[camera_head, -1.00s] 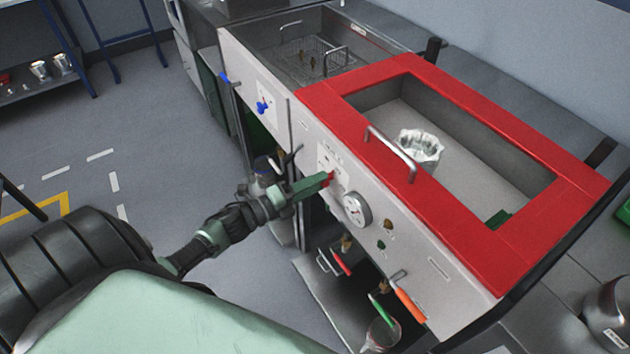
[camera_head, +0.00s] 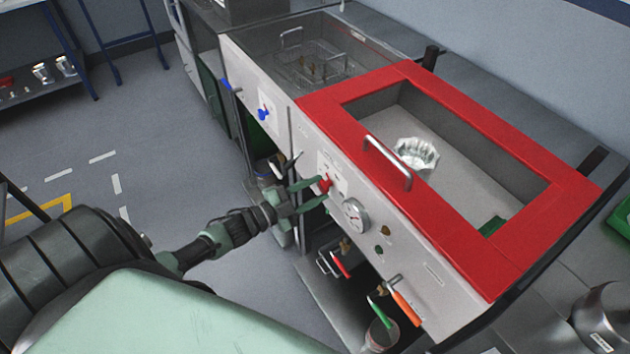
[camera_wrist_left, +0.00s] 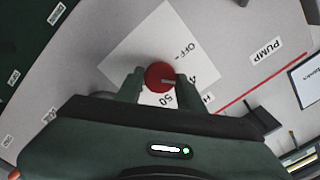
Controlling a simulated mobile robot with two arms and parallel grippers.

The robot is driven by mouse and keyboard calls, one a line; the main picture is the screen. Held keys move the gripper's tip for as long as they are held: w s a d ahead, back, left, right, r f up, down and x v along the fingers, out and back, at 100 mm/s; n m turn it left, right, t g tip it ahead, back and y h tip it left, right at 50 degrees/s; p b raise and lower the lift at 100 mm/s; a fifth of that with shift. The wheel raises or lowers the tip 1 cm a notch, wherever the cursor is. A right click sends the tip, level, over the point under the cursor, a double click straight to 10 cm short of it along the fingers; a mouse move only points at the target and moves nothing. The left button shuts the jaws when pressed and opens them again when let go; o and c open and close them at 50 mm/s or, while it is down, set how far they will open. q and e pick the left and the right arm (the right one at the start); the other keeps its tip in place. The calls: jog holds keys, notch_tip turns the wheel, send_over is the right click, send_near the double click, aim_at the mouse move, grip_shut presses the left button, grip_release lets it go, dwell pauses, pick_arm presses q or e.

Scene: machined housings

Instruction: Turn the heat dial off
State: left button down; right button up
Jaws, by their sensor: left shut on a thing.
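The red heat dial (camera_head: 325,184) sits on the white front panel of the red-topped machine. In the left wrist view the fingers (camera_wrist_left: 159,84) touch the dial's two sides. My right gripper is in neither view.
A blue knob (camera_head: 264,113) is on the panel to the left. A bar handle (camera_head: 388,162) stands on the red top. Red, orange and green handled valves are below.

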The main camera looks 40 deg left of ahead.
pick_arm(q)
jog(key=n+p, duration=0.1)
jog(key=n, duration=0.4)
jog(key=shift+n, duration=2.4)
jog(key=shift+f, duration=0.1)
jog(key=c, duration=0.9)
grip_release()
jog(key=v, duration=0.8)
